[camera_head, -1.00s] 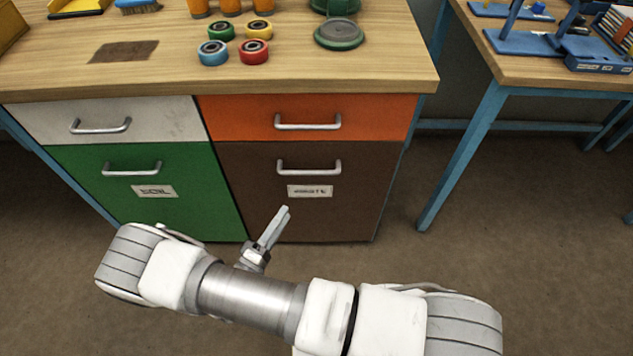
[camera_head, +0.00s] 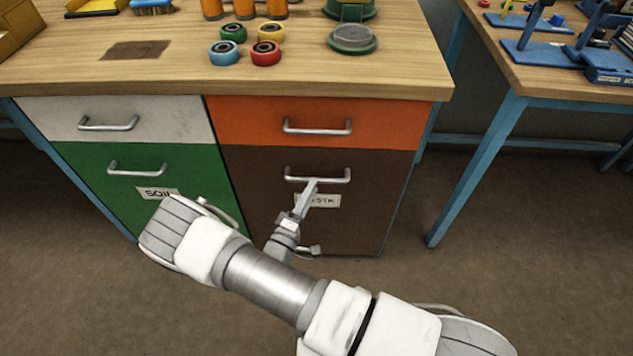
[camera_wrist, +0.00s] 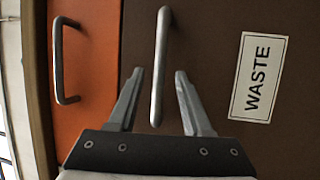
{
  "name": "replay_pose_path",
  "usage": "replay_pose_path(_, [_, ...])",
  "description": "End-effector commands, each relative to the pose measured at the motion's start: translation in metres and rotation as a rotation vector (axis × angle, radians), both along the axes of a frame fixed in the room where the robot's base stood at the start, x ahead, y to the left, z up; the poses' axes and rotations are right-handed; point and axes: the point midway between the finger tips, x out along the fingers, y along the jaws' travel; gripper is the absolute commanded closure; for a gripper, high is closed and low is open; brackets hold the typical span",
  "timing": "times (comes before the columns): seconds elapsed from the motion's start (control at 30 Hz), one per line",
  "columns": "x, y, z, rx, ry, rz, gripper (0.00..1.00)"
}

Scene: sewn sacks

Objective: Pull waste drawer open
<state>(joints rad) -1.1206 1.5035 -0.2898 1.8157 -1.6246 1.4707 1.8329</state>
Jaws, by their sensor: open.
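The waste drawer (camera_head: 250,195) is the brown front at the lower right of the cabinet, and it is shut. Its silver bar handle (camera_head: 318,177) runs across its upper part, above a white label partly hidden by my gripper. My gripper (camera_head: 311,184) is at the handle. In the wrist view the label reads WASTE (camera_wrist: 258,77). There the handle (camera_wrist: 160,65) stands upright between the two open fingers of my gripper (camera_wrist: 158,75), with a gap on each side. The fingers are not closed on it.
An orange drawer (camera_head: 390,122) with its own handle is directly above. A green drawer (camera_head: 85,170) marked SOIL and a white drawer (camera_head: 55,115) are on the left. The worktop (camera_head: 180,75) overhangs them. Floor (camera_head: 410,290) is clear in front of the cabinet's right side.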

Motion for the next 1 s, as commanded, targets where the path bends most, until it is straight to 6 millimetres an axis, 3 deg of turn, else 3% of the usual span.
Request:
replay_pose_path(0.23, [0.029,-0.013,0.005,0.0,-0.001,-0.001,0.5])
replay_pose_path(0.6, [0.034,-0.016,0.007,0.0,0.0,0.001,0.5])
replay_pose_path(0.9, [0.034,-0.015,0.007,0.0,0.0,0.001,1.0])
replay_pose_path(1.0, [0.034,-0.015,0.007,0.0,0.0,0.001,1.0])
